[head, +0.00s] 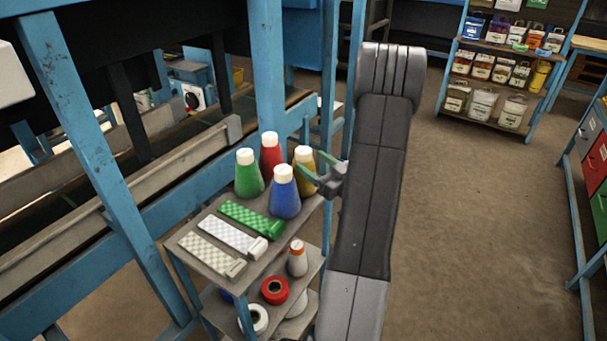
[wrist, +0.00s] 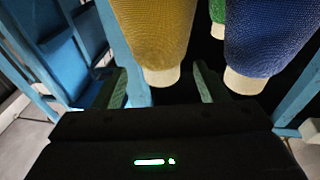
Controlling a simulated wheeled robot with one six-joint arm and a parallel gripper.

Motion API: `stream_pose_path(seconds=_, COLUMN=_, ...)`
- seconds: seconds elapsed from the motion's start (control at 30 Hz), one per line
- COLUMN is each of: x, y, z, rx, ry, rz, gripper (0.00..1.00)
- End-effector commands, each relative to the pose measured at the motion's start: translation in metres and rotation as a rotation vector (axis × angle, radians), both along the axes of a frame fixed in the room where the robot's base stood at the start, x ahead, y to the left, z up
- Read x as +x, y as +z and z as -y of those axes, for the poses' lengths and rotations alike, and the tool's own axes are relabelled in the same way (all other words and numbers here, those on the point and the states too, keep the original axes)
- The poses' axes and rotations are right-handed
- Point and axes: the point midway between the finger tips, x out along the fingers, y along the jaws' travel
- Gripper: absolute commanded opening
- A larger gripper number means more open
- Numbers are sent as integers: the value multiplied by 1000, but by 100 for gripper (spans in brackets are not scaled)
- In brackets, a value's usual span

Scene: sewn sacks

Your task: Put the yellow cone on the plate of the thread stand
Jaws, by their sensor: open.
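The yellow cone (head: 301,181), with a white top, stands upright on the upper shelf of a small rack at its right side. My open gripper (head: 317,168) reaches in from the right, at the height of the cone's upper part. In the wrist view, the yellow cone (wrist: 155,32) hangs top-down in the picture, its white tip showing between the two spread fingers of my gripper (wrist: 157,84). Whether either finger touches it I cannot tell. I cannot make out the thread stand or its plate in either view.
Green (head: 248,176), red (head: 270,155) and blue (head: 285,197) cones stand close beside the yellow one. Blue posts (head: 268,70) rise behind. The floor (head: 470,220) to the right is clear.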

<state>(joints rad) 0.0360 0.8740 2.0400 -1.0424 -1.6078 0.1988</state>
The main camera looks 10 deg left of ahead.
Motion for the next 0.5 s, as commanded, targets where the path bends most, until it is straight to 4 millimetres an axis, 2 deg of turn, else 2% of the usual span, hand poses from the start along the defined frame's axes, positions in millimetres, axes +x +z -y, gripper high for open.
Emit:
stream_pose_path(seconds=0.23, x=16, y=10, z=-30, rx=-1, ry=5, rz=1, gripper=66)
stream_pose_path(seconds=0.5, x=22, y=10, z=-38, rx=-1, ry=1, rz=0, gripper=66)
